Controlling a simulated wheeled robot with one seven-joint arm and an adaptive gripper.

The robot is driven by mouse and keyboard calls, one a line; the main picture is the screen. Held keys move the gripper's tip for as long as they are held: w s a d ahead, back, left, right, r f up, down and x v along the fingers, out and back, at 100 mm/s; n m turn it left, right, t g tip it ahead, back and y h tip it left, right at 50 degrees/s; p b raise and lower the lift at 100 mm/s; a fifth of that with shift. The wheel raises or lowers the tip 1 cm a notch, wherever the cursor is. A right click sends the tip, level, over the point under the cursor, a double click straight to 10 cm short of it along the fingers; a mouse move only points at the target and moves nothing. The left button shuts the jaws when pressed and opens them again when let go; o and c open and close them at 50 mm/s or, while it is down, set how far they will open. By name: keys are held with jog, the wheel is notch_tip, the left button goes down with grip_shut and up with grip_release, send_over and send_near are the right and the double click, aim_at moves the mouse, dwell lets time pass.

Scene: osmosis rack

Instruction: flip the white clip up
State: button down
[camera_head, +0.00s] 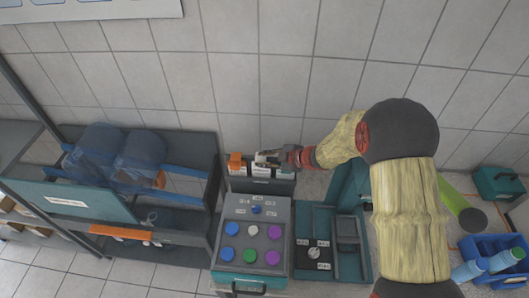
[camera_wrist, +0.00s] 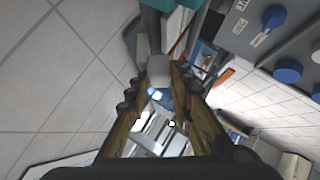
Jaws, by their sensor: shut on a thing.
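The white clip (camera_wrist: 158,70) sits between my fingertips in the wrist view and looks like a pale grey-white block. In the head view it shows as a small white patch (camera_head: 261,157) on top of a dark rack, partly covered by my gripper. My gripper (camera_head: 268,158) reaches in from the right and is shut on the clip. In the wrist view my gripper (camera_wrist: 155,84) has a finger on each side of it. The clip's exact tilt is hard to tell.
An orange clip (camera_head: 237,160) stands just left of my gripper on the rack (camera_head: 262,186). A control box (camera_head: 250,215) with coloured knobs stands in front. An open teal case (camera_head: 318,270) is to its right. Blue water jugs (camera_head: 137,155) lie on the left shelf. A tiled wall is behind.

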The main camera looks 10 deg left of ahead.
jog(key=shift+w+r+m+g+p, duration=0.55)
jog(key=shift+r+g+p, duration=0.2)
jog(key=shift+p, duration=1.4)
jog(key=shift+w+r+m+g+h+p, duration=0.2)
jog(key=shift+w+m+g+h+p, duration=0.25)
jog(key=shift+g+p, duration=0.45)
jog(key=w+m+g, duration=0.1)
jog(key=g, duration=0.1)
jog(key=w+g, duration=0.2)
jog(key=shift+w+a+r+m, duration=0.15)
jog(key=shift+w+m, duration=0.05)
jog(key=shift+m, duration=0.2)
jog(key=w+m+g+b, duration=0.1)
jog(key=g+b, duration=0.1)
jog(key=b, duration=0.1)
jog(key=w+f+m+g+b, duration=0.1)
jog(key=w+g+b, duration=0.1)
jog(key=b, duration=0.1)
jog(key=shift+w+a+m, duration=0.1)
jog(key=shift+m, duration=0.2)
jog(key=shift+w+g+b, duration=0.2)
jog(key=shift+g+b, duration=0.15)
jog(key=shift+b, duration=0.75)
jog(key=shift+w+r+m+y+b, duration=0.15)
jog(key=shift+m+y+b, duration=0.15)
jog(key=shift+b, duration=0.3)
jog(key=c, duration=1.6)
grip_release()
